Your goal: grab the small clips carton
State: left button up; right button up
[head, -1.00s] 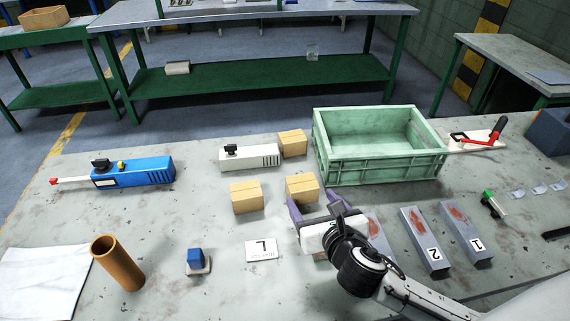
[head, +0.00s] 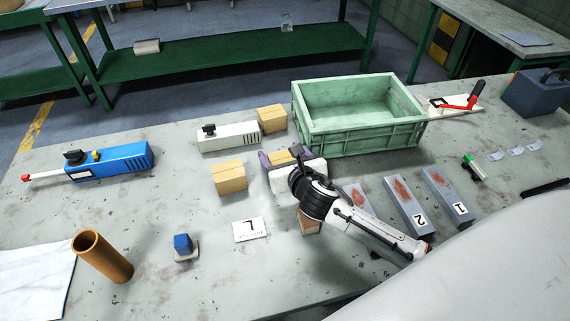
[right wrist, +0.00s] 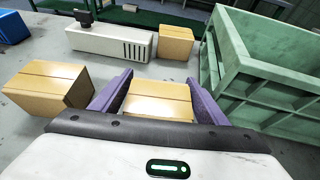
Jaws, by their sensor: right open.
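Several small tan cartons sit on the grey bench; I cannot read any marking that tells which holds clips. One carton (head: 280,157) lies between the purple fingers of my right gripper (head: 281,155), beside the green crate. In the right wrist view that carton (right wrist: 158,98) has a finger on each side, and the open right gripper (right wrist: 159,78) is not closed on it. A second carton (head: 229,177) stands to the left, and a third (head: 271,119) stands behind, at the end of the white device. My left gripper is out of view.
The green crate (head: 362,141) stands close on the right. A white device (head: 228,137) and a blue device (head: 110,163) lie behind and left. Numbered grey blocks (head: 406,205), a card (head: 250,230), a blue-knobbed piece (head: 184,245) and a brown tube (head: 102,257) lie nearer.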

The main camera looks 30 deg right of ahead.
jog(key=shift+w+f, duration=0.1)
jog(key=shift+w, duration=0.2)
jog(key=shift+c, duration=0.4)
jog(key=c, duration=1)
